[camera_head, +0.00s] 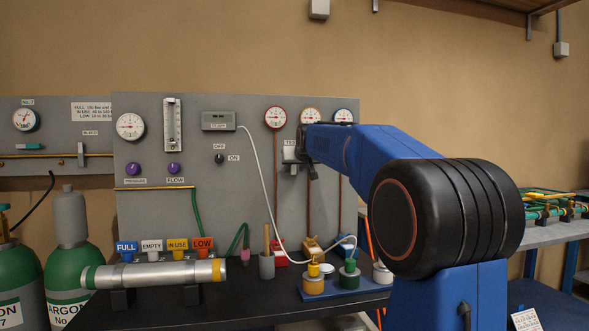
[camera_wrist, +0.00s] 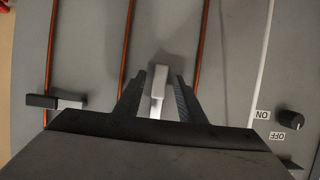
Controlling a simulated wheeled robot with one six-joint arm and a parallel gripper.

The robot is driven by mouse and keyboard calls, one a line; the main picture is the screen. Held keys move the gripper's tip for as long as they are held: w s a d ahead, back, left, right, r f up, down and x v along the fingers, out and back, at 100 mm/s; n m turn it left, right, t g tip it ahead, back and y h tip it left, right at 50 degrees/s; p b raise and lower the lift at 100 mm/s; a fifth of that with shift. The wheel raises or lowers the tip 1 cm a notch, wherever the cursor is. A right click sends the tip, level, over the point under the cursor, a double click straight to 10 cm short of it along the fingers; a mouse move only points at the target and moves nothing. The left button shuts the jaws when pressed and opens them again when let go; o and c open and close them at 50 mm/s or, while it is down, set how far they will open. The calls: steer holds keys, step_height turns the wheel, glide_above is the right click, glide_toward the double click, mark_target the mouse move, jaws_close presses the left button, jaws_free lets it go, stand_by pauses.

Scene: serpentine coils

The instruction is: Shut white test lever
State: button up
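The white test lever (camera_wrist: 158,84) stands out from the grey panel (camera_wrist: 221,60) between the two fingers of my gripper (camera_wrist: 160,76) in the wrist view. The fingers are apart, one on each side of the lever, with a visible gap on both sides. In the head view my gripper (camera_head: 291,156) is at the panel by the TEST label, below the red-rimmed gauge.
In the wrist view, a black-and-white lever (camera_wrist: 56,101) sits left of my gripper, and a black ON/OFF knob (camera_wrist: 291,120) sits right. Copper pipes run along the panel. Below in the head view, a black bench (camera_head: 235,302) carries a silver cylinder (camera_head: 155,274) and blue tray (camera_head: 330,288).

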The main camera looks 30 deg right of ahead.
steer(key=shift+w+d+f, duration=0.1)
steer(key=shift+w, duration=0.2)
jaws_close()
